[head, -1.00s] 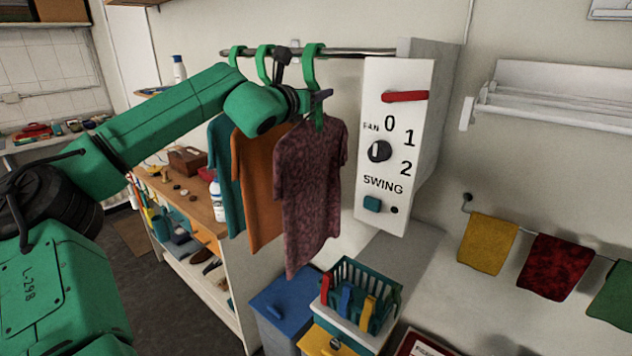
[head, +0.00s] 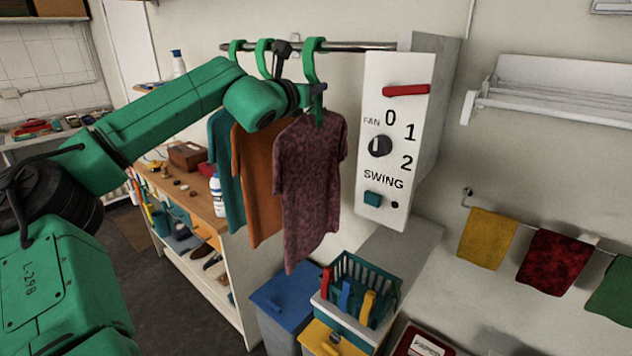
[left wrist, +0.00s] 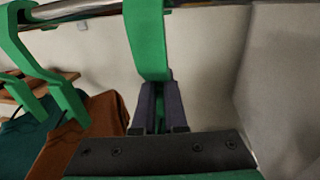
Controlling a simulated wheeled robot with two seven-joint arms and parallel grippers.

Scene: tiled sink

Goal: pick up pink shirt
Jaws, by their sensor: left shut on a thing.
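The pink shirt (head: 310,185), a dusky mottled pink, hangs on a green hanger (head: 311,62) hooked over the metal rail (head: 345,47). It is the rightmost of the hanging shirts. My left gripper (head: 318,90) is at the hanger's neck, just above the collar. In the left wrist view the left gripper (left wrist: 159,105) has its two dark fingers shut on the green hanger (left wrist: 147,40). The shirt itself is hidden below the gripper in that view. My right gripper is not in view.
An orange shirt (head: 258,195) and a teal shirt (head: 226,165) hang close on the left. The white fan panel (head: 392,140) stands just right of the shirt. Below are a teal basket (head: 362,285) and a blue-lidded bin (head: 285,298).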

